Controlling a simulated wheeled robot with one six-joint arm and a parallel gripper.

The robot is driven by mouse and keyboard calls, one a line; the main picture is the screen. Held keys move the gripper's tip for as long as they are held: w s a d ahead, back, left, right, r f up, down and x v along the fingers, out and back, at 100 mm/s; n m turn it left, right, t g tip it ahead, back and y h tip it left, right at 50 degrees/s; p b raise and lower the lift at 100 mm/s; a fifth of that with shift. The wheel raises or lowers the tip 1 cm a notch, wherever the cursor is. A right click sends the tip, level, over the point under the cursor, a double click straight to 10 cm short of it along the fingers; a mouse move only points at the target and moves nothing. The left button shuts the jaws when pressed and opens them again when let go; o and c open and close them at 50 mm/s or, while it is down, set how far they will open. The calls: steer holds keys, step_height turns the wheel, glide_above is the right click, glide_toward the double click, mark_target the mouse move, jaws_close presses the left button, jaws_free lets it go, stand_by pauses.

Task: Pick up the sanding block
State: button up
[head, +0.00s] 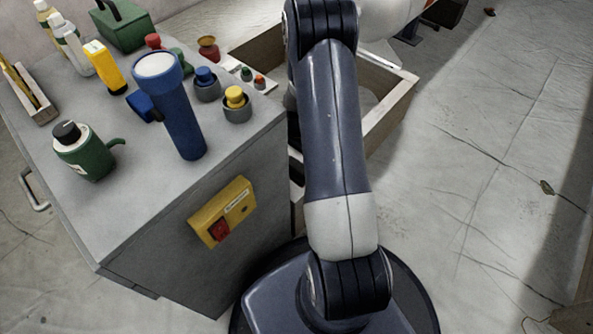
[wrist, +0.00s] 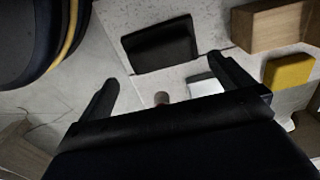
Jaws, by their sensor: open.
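I cannot pick out the sanding block with certainty in either view. My gripper (wrist: 162,70) shows in the wrist view, its two dark fingers spread wide apart with nothing held between them. A small brownish round-ended thing (wrist: 161,98) shows between the fingers, partly hidden by the gripper body. Just beyond the fingertips lies a dark rectangular thing (wrist: 160,45) on the pale surface. A white piece (wrist: 205,88) sits by the right finger, partly covered. In the head view my arm hides the gripper.
A grey cabinet (head: 140,215) at left carries a blue flashlight (head: 178,115), a green can (head: 86,152), bottles and knobs. A wooden-walled frame (head: 390,112) stands behind my arm. The wrist view shows a wooden block (wrist: 270,27) and a yellow thing (wrist: 290,70) at right. Sheeted floor at right is mostly clear.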

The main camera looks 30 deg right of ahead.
mark_target(296, 164)
steer(key=f, duration=0.1)
steer(key=f+b, duration=0.1)
steer(key=f, duration=0.1)
steer(key=f+b, duration=0.1)
steer(key=f, duration=0.1)
steer(key=shift+a, duration=0.25)
steer(key=shift+c, duration=0.4)
steer(key=c, duration=0.9)
